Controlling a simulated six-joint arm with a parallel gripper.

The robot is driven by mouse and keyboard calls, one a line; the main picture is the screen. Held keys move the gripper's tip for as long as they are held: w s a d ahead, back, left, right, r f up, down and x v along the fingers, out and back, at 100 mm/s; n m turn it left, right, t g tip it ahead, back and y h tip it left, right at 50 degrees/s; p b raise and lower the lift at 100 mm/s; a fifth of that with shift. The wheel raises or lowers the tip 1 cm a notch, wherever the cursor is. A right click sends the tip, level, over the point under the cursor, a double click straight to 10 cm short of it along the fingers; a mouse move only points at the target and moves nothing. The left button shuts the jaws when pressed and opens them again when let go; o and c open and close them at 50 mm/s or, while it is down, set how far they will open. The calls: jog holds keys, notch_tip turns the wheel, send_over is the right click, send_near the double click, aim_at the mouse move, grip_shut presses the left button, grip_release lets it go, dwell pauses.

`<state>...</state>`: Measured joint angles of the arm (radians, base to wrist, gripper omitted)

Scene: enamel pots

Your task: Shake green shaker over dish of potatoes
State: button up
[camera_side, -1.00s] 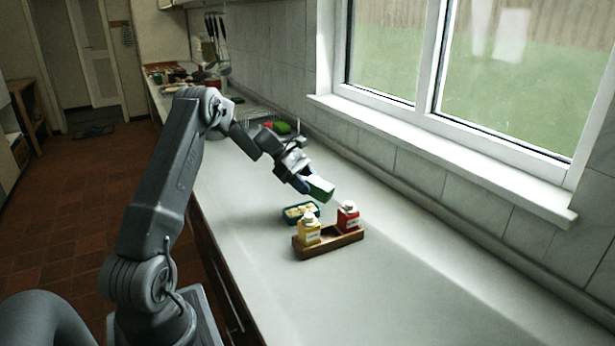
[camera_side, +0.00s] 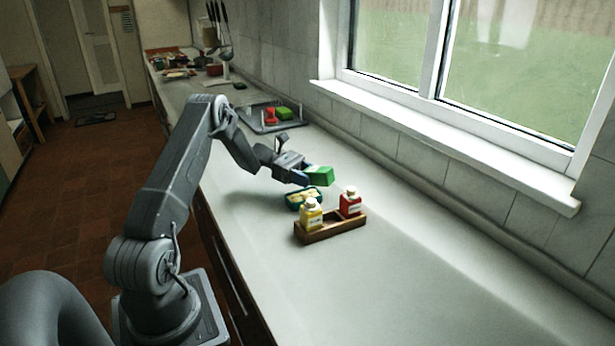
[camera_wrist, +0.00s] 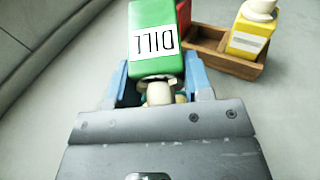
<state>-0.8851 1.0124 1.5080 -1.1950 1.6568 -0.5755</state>
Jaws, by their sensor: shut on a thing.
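My gripper (camera_side: 304,179) is shut on the green shaker (camera_side: 321,175), whose label reads DILL in the wrist view (camera_wrist: 154,38). There the blue fingers lie on either side of its neck end, and its pale cap points back toward my gripper's body. In the side view the shaker lies tipped, nearly level, above and slightly right of the teal dish (camera_side: 291,203) of yellowish potatoes (camera_side: 306,195). The dish is mostly hidden below my gripper in the wrist view. I cannot tell whether anything is falling from the cap.
A wooden rack (camera_side: 334,234) in front of the dish holds a yellow shaker (camera_side: 311,217) and a red shaker (camera_side: 350,203). A drying rack (camera_side: 262,122) with red and green items stands behind. The counter at the front right is clear. The tiled wall and window sill bound the right.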

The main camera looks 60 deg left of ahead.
jog(key=shift+w, duration=0.35)
jog(key=shift+s, duration=0.1)
